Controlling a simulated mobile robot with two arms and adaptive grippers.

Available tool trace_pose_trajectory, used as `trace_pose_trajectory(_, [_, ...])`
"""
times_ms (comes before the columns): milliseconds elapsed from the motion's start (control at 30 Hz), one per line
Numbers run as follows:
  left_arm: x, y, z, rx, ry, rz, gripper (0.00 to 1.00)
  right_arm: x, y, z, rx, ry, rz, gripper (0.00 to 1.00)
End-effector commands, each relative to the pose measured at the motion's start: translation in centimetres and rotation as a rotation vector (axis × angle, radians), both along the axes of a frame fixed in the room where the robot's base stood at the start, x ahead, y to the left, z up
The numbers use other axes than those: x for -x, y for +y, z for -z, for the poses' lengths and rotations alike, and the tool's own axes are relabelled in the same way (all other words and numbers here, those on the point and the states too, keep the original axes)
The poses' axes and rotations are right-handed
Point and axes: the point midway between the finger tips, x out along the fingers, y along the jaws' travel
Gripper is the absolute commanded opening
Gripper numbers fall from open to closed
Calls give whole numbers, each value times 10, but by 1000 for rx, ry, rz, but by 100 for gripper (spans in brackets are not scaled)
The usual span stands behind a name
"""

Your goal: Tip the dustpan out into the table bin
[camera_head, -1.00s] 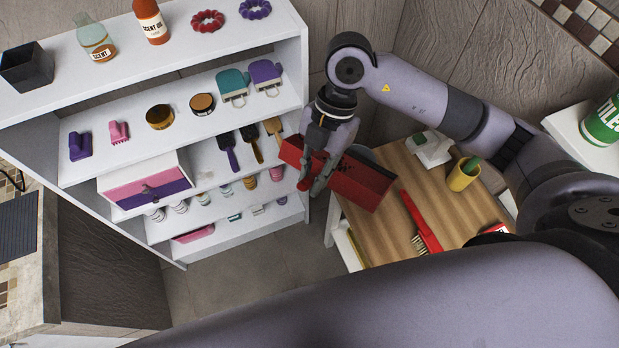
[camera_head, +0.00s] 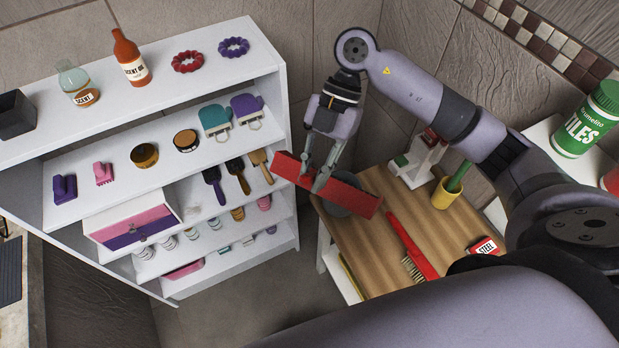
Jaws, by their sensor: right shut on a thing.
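The red dustpan (camera_head: 352,198) is held in my right gripper (camera_head: 311,180), which is shut on it near its left part. The dustpan is over the left edge of the small wooden table, with a plain red face towards the camera; I cannot see any dirt on it. A grey round thing (camera_head: 338,210), probably the table bin, shows in part just below and behind the dustpan. Its opening is mostly hidden, so I cannot tell whether the dustpan touches it. My left gripper is out of view.
A filled white shelf unit (camera_head: 280,105) stands left of the gripper. Bare floor separates shelf and table.

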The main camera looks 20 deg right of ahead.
Motion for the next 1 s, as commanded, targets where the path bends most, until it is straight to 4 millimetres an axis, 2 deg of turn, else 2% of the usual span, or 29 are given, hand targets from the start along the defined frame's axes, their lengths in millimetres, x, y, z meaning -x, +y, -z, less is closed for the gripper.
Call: trace_pose_trajectory(1000, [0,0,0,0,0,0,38,-39,-51,-33,-194,142,2,0])
